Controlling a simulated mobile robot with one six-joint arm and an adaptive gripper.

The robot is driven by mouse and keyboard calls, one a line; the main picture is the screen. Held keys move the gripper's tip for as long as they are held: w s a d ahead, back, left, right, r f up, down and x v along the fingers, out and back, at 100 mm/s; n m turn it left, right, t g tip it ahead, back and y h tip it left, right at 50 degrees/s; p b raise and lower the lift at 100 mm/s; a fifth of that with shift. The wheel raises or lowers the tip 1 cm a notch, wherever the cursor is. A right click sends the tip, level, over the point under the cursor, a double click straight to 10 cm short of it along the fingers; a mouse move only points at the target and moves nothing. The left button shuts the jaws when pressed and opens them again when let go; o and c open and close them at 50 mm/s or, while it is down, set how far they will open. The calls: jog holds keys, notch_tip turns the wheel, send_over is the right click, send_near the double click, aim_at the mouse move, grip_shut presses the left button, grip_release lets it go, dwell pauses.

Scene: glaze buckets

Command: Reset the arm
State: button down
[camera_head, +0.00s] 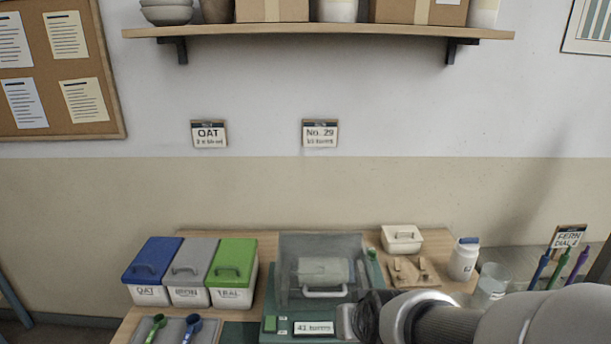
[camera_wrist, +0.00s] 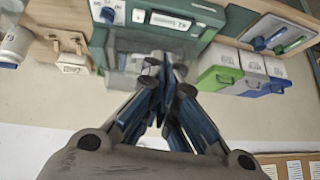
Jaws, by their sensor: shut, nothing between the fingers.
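My gripper (camera_wrist: 164,72) shows in the wrist view, its blue-padded fingers closed together with nothing between them. In the head view my arm enters from the lower right and its dark wrist end is in front of the right side of the green machine (camera_head: 270,324); the fingers cannot be made out there. The machine has a clear hood (camera_head: 290,246) over a pale block with a handle, and a label reading "41 burns" or similar. In the wrist view the machine (camera_wrist: 98,42) appears upside down beyond the fingers.
Three lidded buckets, blue (camera_head: 150,262), grey (camera_head: 190,262) and green (camera_head: 233,262), stand left of the machine. Scoops (camera_head: 192,328) lie in front. A white jar (camera_head: 463,260), a clear beaker (camera_head: 491,283) and coloured tools (camera_head: 561,264) are at the right. A shelf (camera_head: 320,33) hangs above.

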jog(key=s+d+r+g, duration=0.1)
jog(key=s+d+r, duration=0.2)
jog(key=s, duration=0.6)
jog(key=s+d+r+g+h, duration=0.1)
jog(key=s+d+r, duration=0.2)
jog(key=s, duration=0.7)
jog(key=shift+r+g, duration=0.4)
jog(key=shift+r, duration=0.05)
